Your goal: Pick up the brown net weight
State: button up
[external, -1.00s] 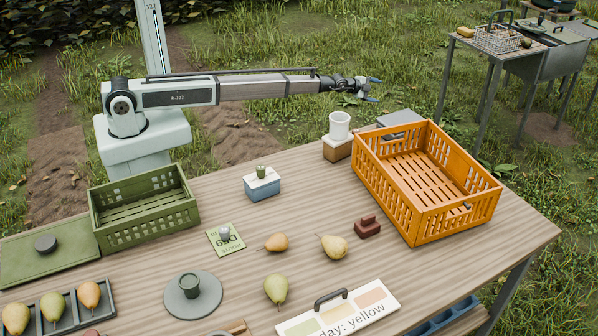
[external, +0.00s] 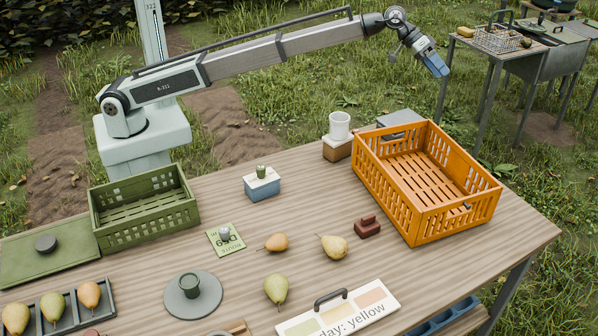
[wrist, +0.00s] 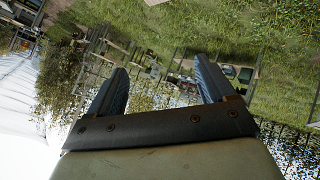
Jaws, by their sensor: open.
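A small dark brown block with a raised grip (external: 367,228), which looks like the brown net weight, sits on the wooden table, right of a yellow pear (external: 333,247) and left of the orange crate (external: 425,228). My gripper (external: 440,70) is raised high above and beyond the table's far right side, well away from the weight. In the wrist view my gripper (wrist: 161,75) has its two blue fingers apart with nothing between them. The weight is not visible in the wrist view, which shows grass and distant objects.
A green crate (external: 145,215), a blue box (external: 262,187) and a sign board (external: 337,312) are also on the table.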

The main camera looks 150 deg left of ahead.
jog(key=w+d+f+g+h, duration=0.1)
jog(key=w+d+f+h, duration=0.15)
jog(key=w+d, duration=0.6)
jog(key=n+g+h, duration=0.2)
jog(key=n+g, duration=0.1)
jog(key=g, duration=0.2)
send_over(369, 216)
jog(key=s+a, duration=0.1)
jog(key=a, duration=0.8)
jog(key=f, duration=1.2)
jog(key=shift+d+f, duration=0.25)
jog(key=shift+f, duration=0.05)
jog(key=w+d+f+n+g, duration=0.1)
jog(key=d+f+g, duration=0.2)
jog(key=d+f, duration=0.45)
jog(key=shift+h, duration=0.25)
jog(key=f, duration=0.2)
jog(key=d+f, duration=0.1)
jog(key=f, duration=0.4)
jog(key=shift+w+d, duration=0.2)
jog(key=shift+d, duration=0.05)
jog(key=shift+s+a+f, duration=0.1)
jog(key=shift+f, duration=1.25)
jog(key=shift+s+a+f, duration=0.1)
jog(key=shift+f, duration=1.2)
jog(key=c, duration=1.3)
